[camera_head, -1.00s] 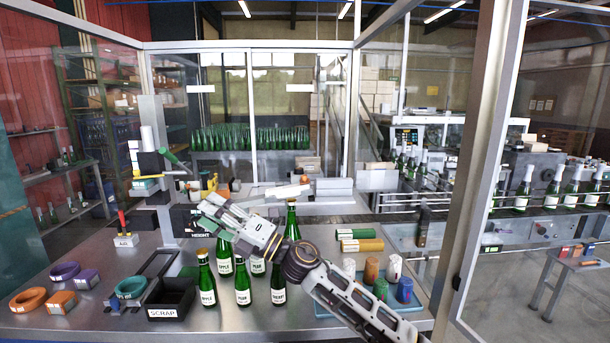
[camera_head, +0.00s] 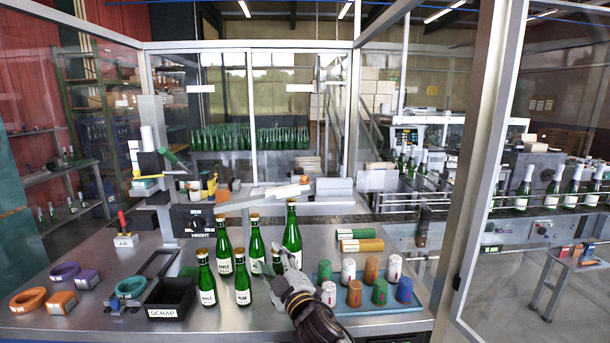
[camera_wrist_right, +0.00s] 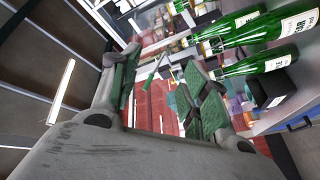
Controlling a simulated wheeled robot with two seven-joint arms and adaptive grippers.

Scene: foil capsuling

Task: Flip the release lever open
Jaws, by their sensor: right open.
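The capping machine (camera_head: 150,185) stands at the back left of the bench. A green lever (camera_head: 172,157) angles off its upper part, and I take it for the release lever. I cannot tell whether it is open or shut. A green stick-like part, perhaps the same lever, shows between my fingers in the right wrist view (camera_wrist_right: 152,76). My right gripper (camera_head: 279,258) is among the bottles at the front, well short of the machine and touching no lever. In the right wrist view my right gripper (camera_wrist_right: 160,92) is open, with nothing between its green pads. My left gripper is not in view.
Several green bottles (camera_head: 242,280) stand beside my right gripper. A tray (camera_head: 415,300) of coloured capsules is to its right. The black scrap bin (camera_head: 168,312), a red-handled air switch (camera_head: 122,222) and coloured rings (camera_head: 28,300) lie left. Glass panels enclose the bench.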

